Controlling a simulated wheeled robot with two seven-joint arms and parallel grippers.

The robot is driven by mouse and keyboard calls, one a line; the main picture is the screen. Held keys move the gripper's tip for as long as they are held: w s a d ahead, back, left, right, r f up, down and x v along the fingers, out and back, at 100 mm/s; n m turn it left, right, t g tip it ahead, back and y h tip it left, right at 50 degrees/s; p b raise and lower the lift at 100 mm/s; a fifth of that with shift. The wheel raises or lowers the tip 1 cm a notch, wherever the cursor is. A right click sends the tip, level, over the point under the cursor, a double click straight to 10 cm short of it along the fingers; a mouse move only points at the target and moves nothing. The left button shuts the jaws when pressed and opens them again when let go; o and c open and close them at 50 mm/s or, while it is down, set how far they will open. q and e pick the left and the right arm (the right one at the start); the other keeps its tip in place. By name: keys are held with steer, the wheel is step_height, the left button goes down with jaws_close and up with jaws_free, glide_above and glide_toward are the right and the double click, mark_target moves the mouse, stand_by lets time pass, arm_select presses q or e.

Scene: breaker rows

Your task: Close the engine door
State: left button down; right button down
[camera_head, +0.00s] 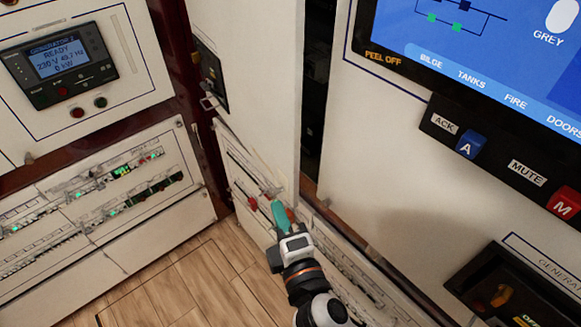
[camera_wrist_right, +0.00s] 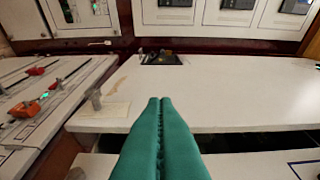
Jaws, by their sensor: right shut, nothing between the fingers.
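The engine door appears to be the tall white panel (camera_head: 248,85) in the middle of the head view. It stands ajar, with a dark gap along its right edge. It also shows in the right wrist view (camera_wrist_right: 215,100) as a broad white panel, with a dark gap below it. A small metal handle (camera_wrist_right: 95,99) on a beige plate is near its left end there. My right gripper (camera_head: 277,206), with teal fingers, is shut and empty near the door's lower end. I cannot tell whether the fingertips (camera_wrist_right: 160,101) touch the door. My left gripper is not in view.
A generator panel (camera_head: 80,65) and breaker rows (camera_head: 95,190) are at the left. More breakers with red switches (camera_wrist_right: 33,109) lie beside the door's lower end. A large screen (camera_head: 480,50) and buttons stand at the right. The wooden floor (camera_head: 180,285) is clear.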

steer(key=w+p, duration=0.1)
steer(key=w, duration=0.2)
steer(key=w+p, duration=0.2)
steer(key=w, duration=0.2)
steer(key=w+d+p, duration=0.1)
steer(key=w+p, duration=0.1)
steer(key=w, duration=0.2)
steer(key=shift+w, duration=0.25)
